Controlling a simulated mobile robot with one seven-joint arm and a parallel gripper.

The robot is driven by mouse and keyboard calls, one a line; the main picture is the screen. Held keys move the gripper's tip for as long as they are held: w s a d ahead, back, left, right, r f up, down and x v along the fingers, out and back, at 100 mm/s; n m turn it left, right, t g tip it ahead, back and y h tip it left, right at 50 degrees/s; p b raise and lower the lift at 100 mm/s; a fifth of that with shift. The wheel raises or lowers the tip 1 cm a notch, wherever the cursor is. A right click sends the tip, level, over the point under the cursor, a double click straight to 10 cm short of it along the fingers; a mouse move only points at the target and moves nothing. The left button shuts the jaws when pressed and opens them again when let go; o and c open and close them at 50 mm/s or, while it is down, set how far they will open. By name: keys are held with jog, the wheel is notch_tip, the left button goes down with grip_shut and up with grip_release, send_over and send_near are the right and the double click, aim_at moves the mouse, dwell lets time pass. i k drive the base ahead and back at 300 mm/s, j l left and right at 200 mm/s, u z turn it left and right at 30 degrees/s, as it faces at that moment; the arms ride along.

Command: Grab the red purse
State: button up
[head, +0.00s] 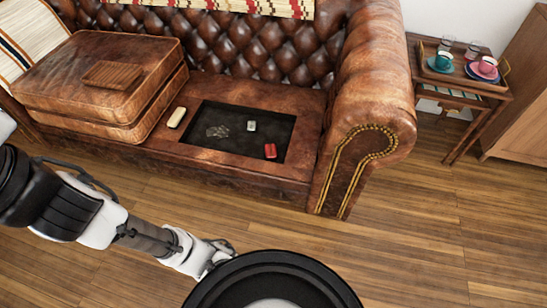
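A small red object (270,151), which looks like the red purse, lies on the dark tray (222,151) near its front right corner. The tray is on the seat of the brown leather sofa (330,110). My arm reaches in from the left, low in the head view, in front of the sofa. Its far end passes behind a black round part of my own body, so my gripper's fingers are hidden. My arm is apart from the red object, below and to the left of it in the picture.
A small pale grey object (251,126) lies on the tray, and a cream one (177,117) beside it. Stacked cushions (70,100) with a brown slatted item (113,74) are at left. A side table (470,85) with cups stands at right. Wooden floor (420,240) is clear in front.

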aim_at(271, 150)
jog(key=i+z, duration=0.3)
jog(key=i, duration=0.2)
jog(key=i+j+z, duration=0.2)
jog(key=i+z, duration=0.15)
jog(key=i, duration=0.15)
jog(key=i+j+z, duration=0.3)
jog(key=i, duration=0.2)
